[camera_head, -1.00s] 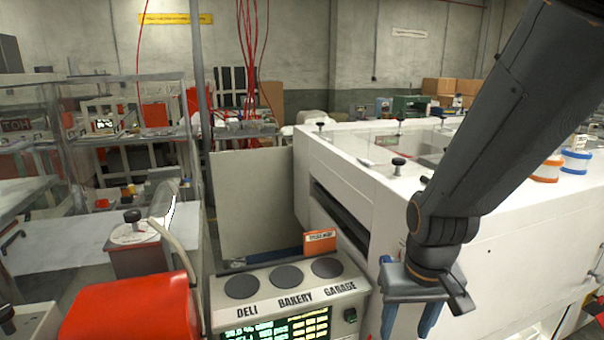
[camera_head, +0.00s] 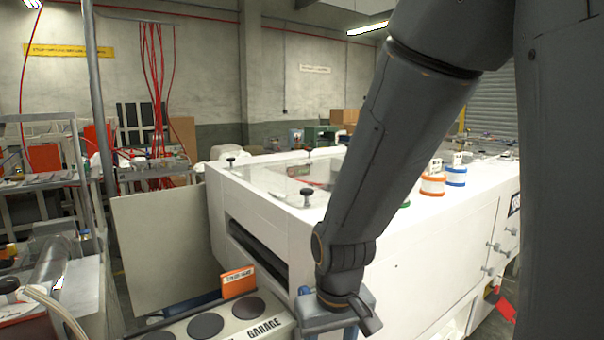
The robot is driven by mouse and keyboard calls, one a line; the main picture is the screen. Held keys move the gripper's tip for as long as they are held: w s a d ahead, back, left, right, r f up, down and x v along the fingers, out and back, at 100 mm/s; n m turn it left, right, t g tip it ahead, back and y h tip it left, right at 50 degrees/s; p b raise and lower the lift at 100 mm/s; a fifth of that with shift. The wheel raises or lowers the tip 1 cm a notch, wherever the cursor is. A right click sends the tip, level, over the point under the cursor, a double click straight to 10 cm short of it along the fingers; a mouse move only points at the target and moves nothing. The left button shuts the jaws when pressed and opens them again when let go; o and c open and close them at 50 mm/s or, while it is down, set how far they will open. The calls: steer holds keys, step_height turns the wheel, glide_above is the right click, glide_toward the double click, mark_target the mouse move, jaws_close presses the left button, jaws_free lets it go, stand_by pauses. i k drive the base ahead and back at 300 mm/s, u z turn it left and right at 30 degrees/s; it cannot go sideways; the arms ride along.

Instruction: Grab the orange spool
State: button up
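The orange spool (camera_head: 432,185) has a white middle between orange rims. It stands upright on top of the white machine (camera_head: 300,222), to the right of my arm. A blue spool (camera_head: 456,176) stands just behind it to the right. A bit of green (camera_head: 405,204), perhaps another spool, shows at my arm's edge, mostly hidden. My gripper (camera_head: 338,322) hangs low in front of the machine, left of and below the orange spool and well apart from it.
A control box (camera_head: 205,326) with round dark pads and an orange card (camera_head: 238,282) stands at the bottom, left of my gripper. Black knobs (camera_head: 306,194) stick up from the machine top. A grey panel (camera_head: 165,245) stands left of the machine.

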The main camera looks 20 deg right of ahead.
mark_target(433, 183)
steer(key=z, duration=0.25)
steer(key=k, duration=0.35)
steer(key=u, duration=0.65)
steer(key=i, duration=0.45)
steer(key=z, duration=1.7)
